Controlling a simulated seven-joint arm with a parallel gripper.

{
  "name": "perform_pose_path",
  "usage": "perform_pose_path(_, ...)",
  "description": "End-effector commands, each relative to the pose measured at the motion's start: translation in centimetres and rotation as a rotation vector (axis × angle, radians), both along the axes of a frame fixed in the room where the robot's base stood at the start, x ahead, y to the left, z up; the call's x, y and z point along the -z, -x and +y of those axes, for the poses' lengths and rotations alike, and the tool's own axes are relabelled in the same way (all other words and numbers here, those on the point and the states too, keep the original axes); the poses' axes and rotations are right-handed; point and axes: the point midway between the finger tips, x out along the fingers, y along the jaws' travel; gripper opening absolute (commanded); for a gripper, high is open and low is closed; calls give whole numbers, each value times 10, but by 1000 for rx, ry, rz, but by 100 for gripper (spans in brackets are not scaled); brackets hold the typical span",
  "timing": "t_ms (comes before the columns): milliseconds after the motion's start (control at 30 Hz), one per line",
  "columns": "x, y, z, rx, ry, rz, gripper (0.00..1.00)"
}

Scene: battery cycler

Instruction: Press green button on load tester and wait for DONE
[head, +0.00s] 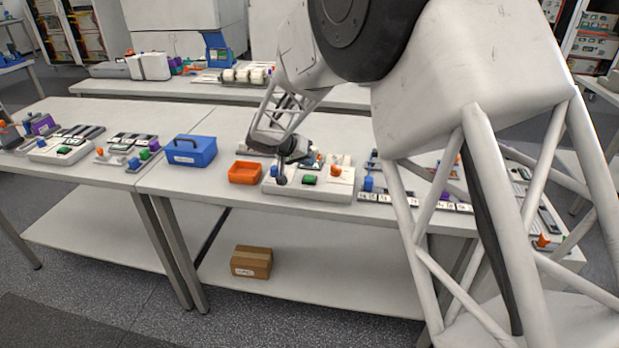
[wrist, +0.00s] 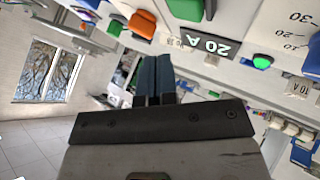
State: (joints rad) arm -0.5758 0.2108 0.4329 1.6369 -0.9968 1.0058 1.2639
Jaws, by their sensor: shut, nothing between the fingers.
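A white device that looks like the load tester (head: 318,192) sits near the front edge of the middle table in the head view. A green part (head: 309,180) and an orange knob (head: 335,170) show on it. My gripper (head: 280,180) is shut and empty, pointing down at the device's left side. I cannot tell whether it touches. In the wrist view my shut fingers (wrist: 153,62) are apart from a green button (wrist: 262,61) at the upper right. A dark plate reading 20 A (wrist: 210,44) is beside that button. No DONE reading is legible.
An orange tray (head: 244,173) and a blue toolbox (head: 191,150) stand left of the device. Several small devices and connectors crowd the right side, partly behind my arm. A cardboard box (head: 251,262) lies on the lower shelf.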

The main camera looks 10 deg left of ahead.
Motion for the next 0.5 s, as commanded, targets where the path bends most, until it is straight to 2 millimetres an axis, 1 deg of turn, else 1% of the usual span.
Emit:
perform_pose_path(300,-22,0,0,0,0,0,0)
perform_pose_path(500,-28,0,0,-1,0,1,0)
